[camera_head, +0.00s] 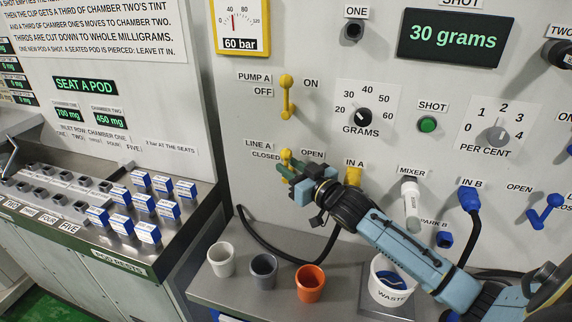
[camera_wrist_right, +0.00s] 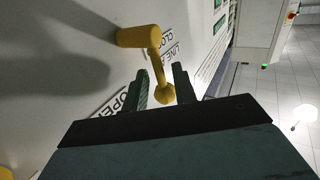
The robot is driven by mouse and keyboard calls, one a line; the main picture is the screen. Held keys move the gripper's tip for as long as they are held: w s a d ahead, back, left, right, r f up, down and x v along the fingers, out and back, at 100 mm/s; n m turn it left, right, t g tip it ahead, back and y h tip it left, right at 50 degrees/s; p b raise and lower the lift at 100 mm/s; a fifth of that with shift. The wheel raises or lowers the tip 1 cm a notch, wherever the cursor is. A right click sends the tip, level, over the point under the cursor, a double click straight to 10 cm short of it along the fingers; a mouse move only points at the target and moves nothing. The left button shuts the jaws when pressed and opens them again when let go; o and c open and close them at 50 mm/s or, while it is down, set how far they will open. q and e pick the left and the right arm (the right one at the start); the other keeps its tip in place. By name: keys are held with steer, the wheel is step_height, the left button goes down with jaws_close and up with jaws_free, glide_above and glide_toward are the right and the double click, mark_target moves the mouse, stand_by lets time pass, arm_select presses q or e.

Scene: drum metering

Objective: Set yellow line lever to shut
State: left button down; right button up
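The yellow line lever (camera_head: 286,155) is on the grey wall panel, between the LINE A CLOSED label on its left and the OPEN label on its right. My right gripper (camera_head: 284,172) is at the lever and hides its lower part in the head view. In the right wrist view, the lever (camera_wrist_right: 157,65) runs from its thick pivot to a round knob. The knob lies between the two open fingers of my right gripper (camera_wrist_right: 161,87). I cannot tell whether either finger touches it. My left gripper is not in view.
Above is the yellow pump lever (camera_head: 287,95). A yellow IN A fitting (camera_head: 353,176) is close to my right wrist. Below, a white cup (camera_head: 221,260), a grey cup (camera_head: 264,271), an orange cup (camera_head: 310,284) and a waste bin (camera_head: 390,282) stand on the shelf.

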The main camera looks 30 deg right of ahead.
steer(key=shift+w+a, duration=0.15)
steer(key=shift+w, duration=0.85)
steer(key=shift+c, duration=0.5)
jaws_close()
